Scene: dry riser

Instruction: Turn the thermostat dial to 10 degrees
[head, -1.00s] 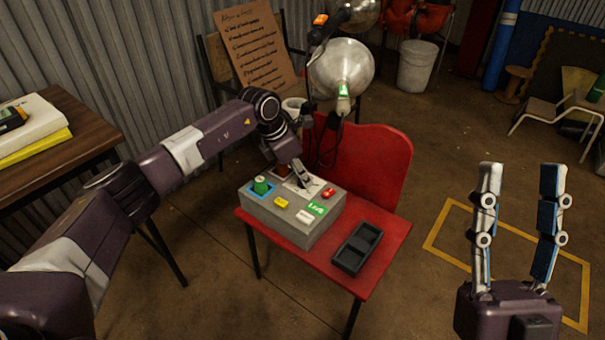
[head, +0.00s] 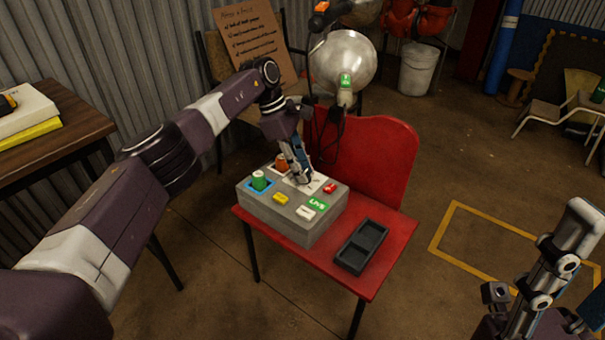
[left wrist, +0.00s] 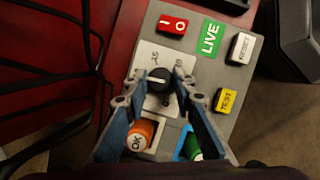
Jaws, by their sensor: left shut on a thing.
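The thermostat dial (left wrist: 158,84) is a black knob with a white line, on a white plate (left wrist: 160,55) of the grey control box (head: 290,225). In the left wrist view the white line lies roughly level across the knob; printed numbers beside it are too small to read surely. My left gripper (head: 304,180) points down onto the plate and is shut on the dial, one finger on each side in the left wrist view (left wrist: 160,78). In the head view the fingers hide the dial. My right gripper (head: 560,260) is partly cut off at the lower right, away from the box.
Around the dial sit a red switch (left wrist: 173,25), an orange OK knob (left wrist: 140,134), a green knob (head: 260,181), a yellow TEST button (head: 281,198) and a green LIVE label (head: 317,204). A black tray (head: 361,247) lies on the red chair seat (head: 310,265). A lamp (head: 342,65) stands behind.

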